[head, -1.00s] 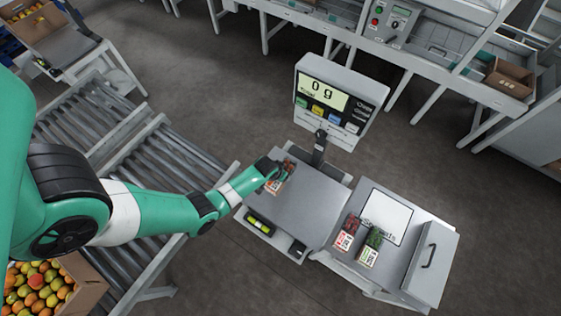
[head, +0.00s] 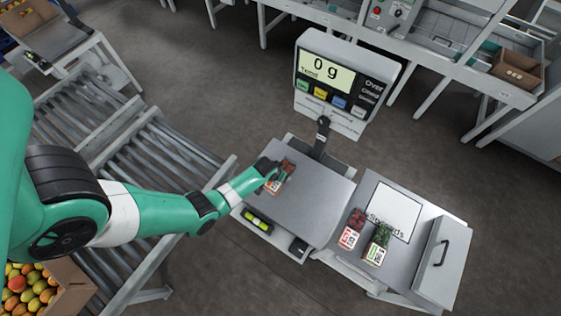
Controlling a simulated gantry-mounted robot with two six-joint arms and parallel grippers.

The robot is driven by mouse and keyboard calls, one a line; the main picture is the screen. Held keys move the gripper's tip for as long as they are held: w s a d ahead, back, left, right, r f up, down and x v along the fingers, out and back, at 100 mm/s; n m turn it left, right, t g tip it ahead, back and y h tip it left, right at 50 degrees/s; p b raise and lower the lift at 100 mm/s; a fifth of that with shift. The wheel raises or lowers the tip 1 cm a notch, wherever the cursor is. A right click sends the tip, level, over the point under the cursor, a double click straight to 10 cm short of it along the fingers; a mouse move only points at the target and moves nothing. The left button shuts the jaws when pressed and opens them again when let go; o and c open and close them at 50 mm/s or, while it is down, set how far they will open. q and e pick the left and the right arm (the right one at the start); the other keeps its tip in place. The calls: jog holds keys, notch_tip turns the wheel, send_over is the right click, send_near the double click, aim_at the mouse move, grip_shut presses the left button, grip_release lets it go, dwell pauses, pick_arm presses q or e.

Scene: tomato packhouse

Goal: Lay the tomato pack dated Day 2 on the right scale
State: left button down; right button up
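A small pack of red tomatoes with a red-and-white label (head: 273,186) is at the upper left part of the weighing scale's flat plate (head: 310,205). My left gripper (head: 272,171) is right at this pack and partly covers it. Whether its fingers are closed on the pack, and whether the pack touches the plate, I cannot tell. The scale's display (head: 326,72) reads 0 g. A red tomato pack (head: 352,230) and a green pack (head: 379,243) lie side by side on the bench to the right. Dates on the labels are too small to read. My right gripper is not in view.
The right bench has a white sheet (head: 391,208), partly legible, and a grey box with a handle (head: 441,262). A roller conveyor (head: 150,160) runs on the left. A carton of tomatoes (head: 72,285) is at lower left. Much of the scale plate is bare.

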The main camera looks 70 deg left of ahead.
pick_arm(q)
jog(key=shift+f+b, duration=0.4)
dwell(0.4)
grip_release()
jog(key=shift+r, duration=0.1)
jog(key=p+v, duration=1.1)
jog(key=shift+d+r, duration=0.15)
jog(key=shift+r, duration=0.1)
